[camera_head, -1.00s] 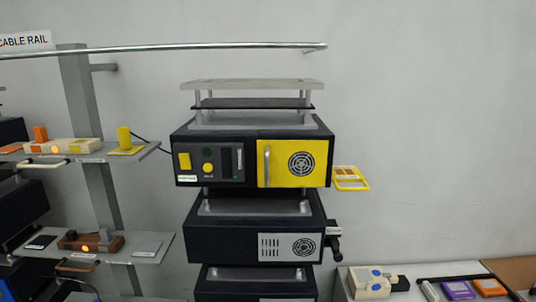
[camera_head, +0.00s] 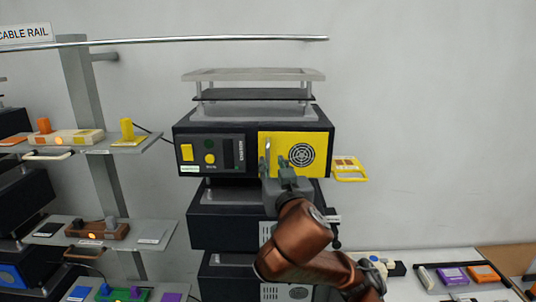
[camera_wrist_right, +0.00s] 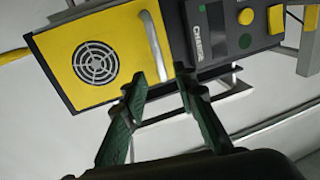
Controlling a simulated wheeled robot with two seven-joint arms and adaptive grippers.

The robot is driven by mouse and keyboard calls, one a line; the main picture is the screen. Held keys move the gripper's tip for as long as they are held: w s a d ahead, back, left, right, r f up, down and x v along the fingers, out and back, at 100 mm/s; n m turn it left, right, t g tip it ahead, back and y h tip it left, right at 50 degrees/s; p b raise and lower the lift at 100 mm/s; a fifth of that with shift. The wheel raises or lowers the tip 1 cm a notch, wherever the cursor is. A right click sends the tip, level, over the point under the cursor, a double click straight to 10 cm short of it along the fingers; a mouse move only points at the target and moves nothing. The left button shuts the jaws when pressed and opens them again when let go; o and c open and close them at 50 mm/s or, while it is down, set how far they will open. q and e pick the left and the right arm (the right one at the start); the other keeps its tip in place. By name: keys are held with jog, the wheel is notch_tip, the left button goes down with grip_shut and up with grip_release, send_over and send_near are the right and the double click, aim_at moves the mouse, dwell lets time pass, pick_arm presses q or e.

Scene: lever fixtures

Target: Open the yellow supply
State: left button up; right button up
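The yellow supply is a black box (camera_head: 210,128) with a yellow front panel (camera_head: 318,152) that has a round vent and a silver vertical handle (camera_head: 267,148) at its left edge. The panel looks closed. My right gripper (camera_head: 275,166) is in front of the panel at the handle's lower part. My left gripper is not in view.
More black boxes (camera_head: 215,230) are stacked below. A yellow frame-like piece (camera_head: 350,170) sticks out at the right side. Shelves with small devices (camera_head: 110,140) stand at the left. A metal rail (camera_head: 180,42) runs above. The wall at the right is clear.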

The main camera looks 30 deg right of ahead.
aim_at(268, 155)
jog(key=p+x, duration=0.1)
jog(key=x, duration=0.4)
jog(key=shift+w+d, duration=0.15)
jog(key=shift+w, duration=0.05)
jog(key=shift+p+x, duration=0.4)
jog(key=shift+x, duration=0.4)
jog(key=shift+f, duration=0.15)
jog(key=shift+c, duration=0.2)
grip_shut()
